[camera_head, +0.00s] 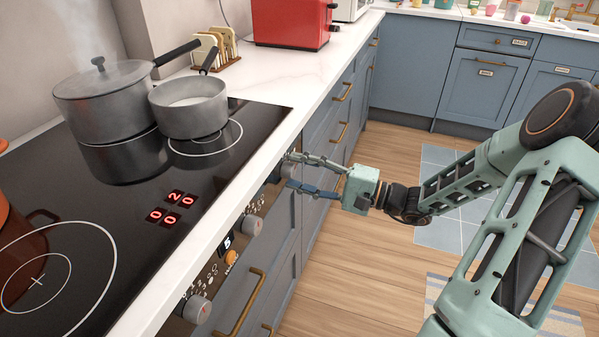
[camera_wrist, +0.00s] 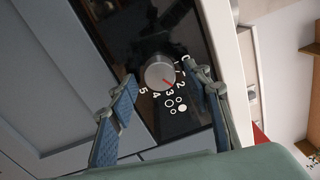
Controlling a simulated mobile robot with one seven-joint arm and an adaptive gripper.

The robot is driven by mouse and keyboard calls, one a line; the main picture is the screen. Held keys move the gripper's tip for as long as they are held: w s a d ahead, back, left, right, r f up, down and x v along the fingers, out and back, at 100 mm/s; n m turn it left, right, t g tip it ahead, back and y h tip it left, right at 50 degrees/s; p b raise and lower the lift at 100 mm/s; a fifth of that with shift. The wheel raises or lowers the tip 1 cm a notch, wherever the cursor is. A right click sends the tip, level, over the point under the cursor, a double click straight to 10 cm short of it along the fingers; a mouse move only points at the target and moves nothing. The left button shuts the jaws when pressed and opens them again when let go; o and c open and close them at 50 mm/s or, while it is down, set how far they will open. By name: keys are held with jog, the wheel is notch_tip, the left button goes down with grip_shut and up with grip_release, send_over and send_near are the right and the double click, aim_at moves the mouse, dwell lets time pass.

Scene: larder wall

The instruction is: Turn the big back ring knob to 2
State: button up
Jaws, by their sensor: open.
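The knob in front of my gripper is a round grey dial (camera_wrist: 158,73) on a black panel, in the wrist view. Numbers 0 to 5 surround it. Its red mark points between 2 and 3. Beside the numbers is a ring symbol (camera_wrist: 182,108) with one filled circle. My gripper (camera_head: 287,170) is open at the far end of the stove front. In the wrist view its fingers (camera_wrist: 165,79) lie to either side of the knob, with visible gaps. In the head view I cannot make out this knob clearly behind the fingers.
The black hob (camera_head: 120,205) carries a large lidded pot (camera_head: 105,105) and a smaller pan (camera_head: 190,108) at the back. Its red display (camera_head: 171,208) reads one 2 and several zeros. Other knobs (camera_head: 252,226) and an oven handle (camera_head: 240,303) line the front. Floor to the right is open.

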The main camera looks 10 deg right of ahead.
jog(key=v, duration=1.2)
jog(key=shift+w, duration=0.1)
